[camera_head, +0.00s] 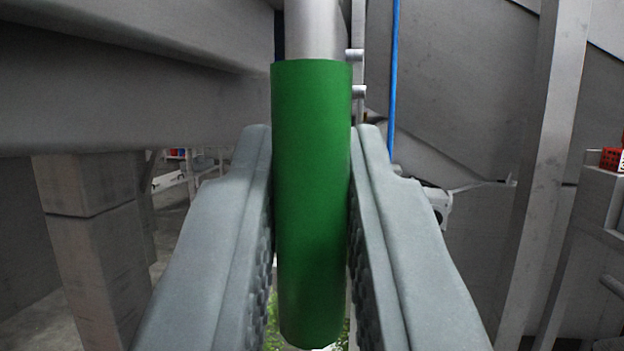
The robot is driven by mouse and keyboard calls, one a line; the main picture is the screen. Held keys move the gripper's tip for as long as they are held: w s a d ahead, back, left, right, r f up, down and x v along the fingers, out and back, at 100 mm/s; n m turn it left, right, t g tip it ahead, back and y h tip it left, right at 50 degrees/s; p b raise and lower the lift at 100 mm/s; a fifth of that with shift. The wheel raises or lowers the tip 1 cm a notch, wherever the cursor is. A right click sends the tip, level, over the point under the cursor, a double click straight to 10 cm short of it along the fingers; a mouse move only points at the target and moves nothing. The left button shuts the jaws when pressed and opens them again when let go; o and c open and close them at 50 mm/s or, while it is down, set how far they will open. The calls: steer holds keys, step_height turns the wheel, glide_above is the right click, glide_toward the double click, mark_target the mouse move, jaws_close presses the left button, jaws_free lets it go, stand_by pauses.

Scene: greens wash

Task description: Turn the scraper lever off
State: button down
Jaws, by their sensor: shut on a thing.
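The scraper lever has a green cylindrical handle (311,200) on a grey metal rod (314,28). It hangs down upright in the middle of the head camera view, with the rod going out of the top of the picture. My gripper (311,145) has one grey finger on each side of the green handle and is shut on it. The ridged inner pads lie against the handle's left and right sides. The lever's pivot is out of view.
Large grey metal panels and beams fill the upper left and right. A grey post (95,245) stands at left and a slanted metal post (545,170) at right. A thin blue pipe (394,80) runs upright behind the lever. A red object (611,159) shows at the right edge.

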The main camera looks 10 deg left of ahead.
steer(key=c, duration=1.4)
jaws_free()
steer(key=shift+s+d+f, duration=0.15)
steer(key=shift+d, duration=0.05)
steer(key=v, duration=1.7)
steer(key=shift+a, duration=0.1)
